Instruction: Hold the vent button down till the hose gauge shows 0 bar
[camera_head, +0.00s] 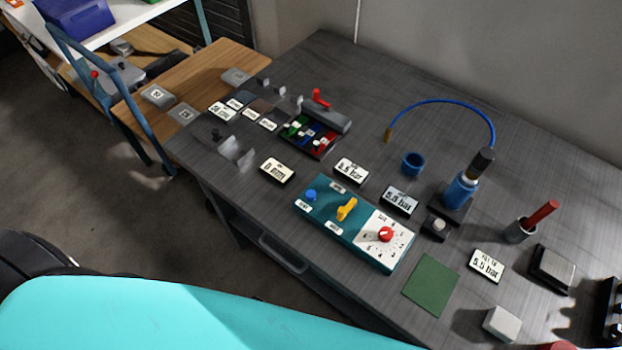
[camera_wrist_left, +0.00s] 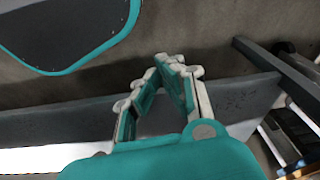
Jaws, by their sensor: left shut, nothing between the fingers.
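A teal control panel (camera_head: 330,224) lies on the grey bench. It carries a blue button (camera_head: 310,195) at its left end with a small label that seems to read vent, a yellow lever (camera_head: 347,208) and a red knob (camera_head: 386,234) on a white dial. Behind it are two displays, one (camera_head: 351,171) reading about 5.5 bar and one (camera_head: 399,200) about 5.8 bar; I cannot tell which is the hose gauge. A blue hose (camera_head: 442,101) arches at the back. My left gripper (camera_wrist_left: 172,62) is shut and empty in the left wrist view, away from the button.
A card (camera_head: 487,265) reads about 5.5 bar, and a 0 mm display (camera_head: 277,171) stands left of the panel. A blue cylinder (camera_head: 460,190), a green mat (camera_head: 431,285) and a red-handled tool (camera_head: 541,213) are to the right. My teal body part covers the lower left.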

